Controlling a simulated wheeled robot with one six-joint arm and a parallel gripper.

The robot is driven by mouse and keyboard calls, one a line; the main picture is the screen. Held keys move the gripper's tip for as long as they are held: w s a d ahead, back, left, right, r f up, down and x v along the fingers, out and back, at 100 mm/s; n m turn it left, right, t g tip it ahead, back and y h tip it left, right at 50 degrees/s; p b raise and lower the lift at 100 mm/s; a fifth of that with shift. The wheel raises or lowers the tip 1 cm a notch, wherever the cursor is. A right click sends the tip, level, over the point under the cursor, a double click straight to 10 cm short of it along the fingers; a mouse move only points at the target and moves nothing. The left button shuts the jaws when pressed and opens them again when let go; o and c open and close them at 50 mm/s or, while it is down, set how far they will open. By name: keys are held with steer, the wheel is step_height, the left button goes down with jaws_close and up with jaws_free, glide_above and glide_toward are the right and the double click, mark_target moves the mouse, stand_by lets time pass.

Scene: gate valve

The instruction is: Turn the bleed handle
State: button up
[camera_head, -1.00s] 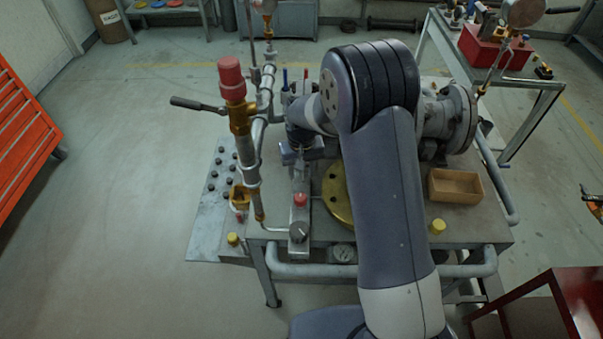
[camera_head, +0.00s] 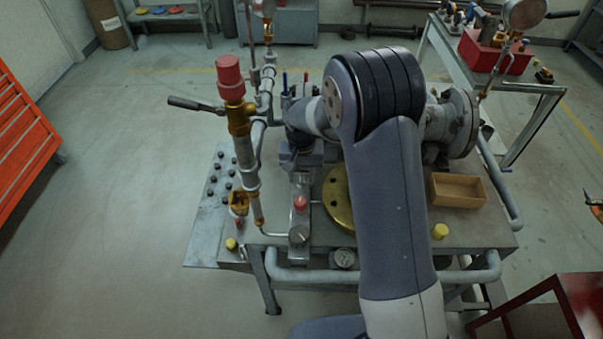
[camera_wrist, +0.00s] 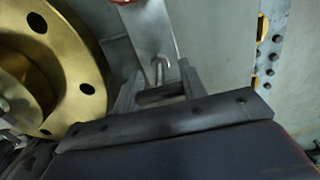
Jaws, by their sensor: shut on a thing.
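In the wrist view my gripper (camera_wrist: 157,88) has its two grey fingers on either side of a small dark bar, which I take to be the bleed handle (camera_wrist: 160,96). A thin bent metal pin (camera_wrist: 158,68) stands just beyond it, in front of a pale metal plate (camera_wrist: 150,35). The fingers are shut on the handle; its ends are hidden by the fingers.
A gold flange (camera_head: 338,205) lies close beside the plate; it also fills the left of the wrist view (camera_wrist: 65,75). A vertical pipe with a red cap (camera_head: 229,78) and a lever (camera_head: 195,104) stands left. A wooden tray (camera_head: 458,202) sits right on the bench.

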steer(key=o, duration=1)
step_height(320, 180, up, 11)
steer(key=shift+f+b, duration=0.1)
steer(key=shift+b, duration=0.35)
step_height(320, 180, down, 10)
steer(key=shift+f+p, duration=0.2)
steer(key=shift+p, duration=0.25)
steer(key=shift+f, duration=0.25)
